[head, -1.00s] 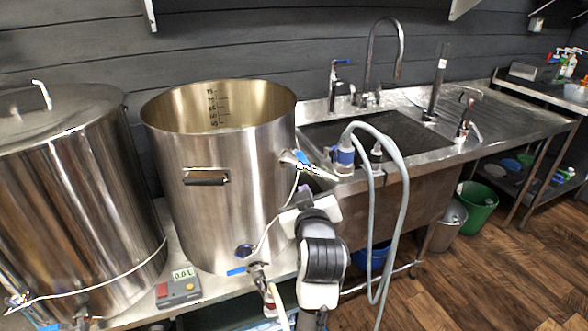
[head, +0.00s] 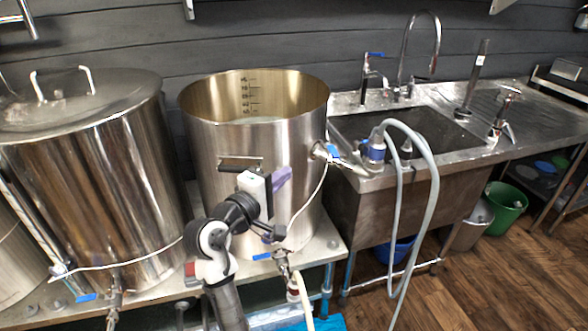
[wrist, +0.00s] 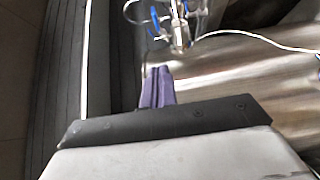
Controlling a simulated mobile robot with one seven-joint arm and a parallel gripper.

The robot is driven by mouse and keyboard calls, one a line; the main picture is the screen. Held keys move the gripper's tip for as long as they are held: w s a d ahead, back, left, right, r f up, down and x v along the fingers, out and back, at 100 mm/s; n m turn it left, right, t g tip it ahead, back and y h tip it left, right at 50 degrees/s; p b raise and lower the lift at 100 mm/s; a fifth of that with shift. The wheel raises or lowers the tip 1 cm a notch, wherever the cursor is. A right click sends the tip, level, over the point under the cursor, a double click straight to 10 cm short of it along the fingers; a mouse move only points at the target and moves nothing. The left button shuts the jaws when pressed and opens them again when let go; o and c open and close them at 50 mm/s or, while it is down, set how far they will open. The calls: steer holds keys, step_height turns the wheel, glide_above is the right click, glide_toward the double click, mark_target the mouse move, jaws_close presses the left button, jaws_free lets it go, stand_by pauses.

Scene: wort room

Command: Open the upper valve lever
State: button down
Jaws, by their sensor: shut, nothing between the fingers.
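The upper valve (head: 322,151) sticks out of the right side of the open steel kettle (head: 225,135), near mid-height. Its small blue lever (head: 333,152) shows beside the fitting; its exact angle is hard to tell. In the wrist view, a metal valve (wrist: 180,35) with a blue lever (wrist: 155,20) lies beyond the fingertips and slightly right. My gripper (head: 284,176) is in front of the kettle wall, left of and a little below the upper valve, apart from it. Its purple fingers (wrist: 157,86) are together and empty.
A lower valve with a blue handle (head: 262,257) sits near the kettle's base. A thin white cable (head: 312,205) hangs from the upper valve. A grey hose (head: 432,200) loops before the sink (head: 410,130). A lidded steel kettle (head: 90,180) stands at left.

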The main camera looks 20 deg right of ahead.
mark_target(329, 150)
steer(key=p+x, duration=0.1)
steer(key=x, duration=0.2)
steer(key=s+d+p+x, duration=0.1)
steer(key=x, duration=0.3)
steer(key=p+x, duration=0.1)
steer(key=x, duration=0.2)
steer(key=shift+s+d+r, duration=0.1)
steer(key=shift+s+d, duration=0.05)
steer(key=shift+d, duration=0.75)
steer(key=shift+f, duration=0.2)
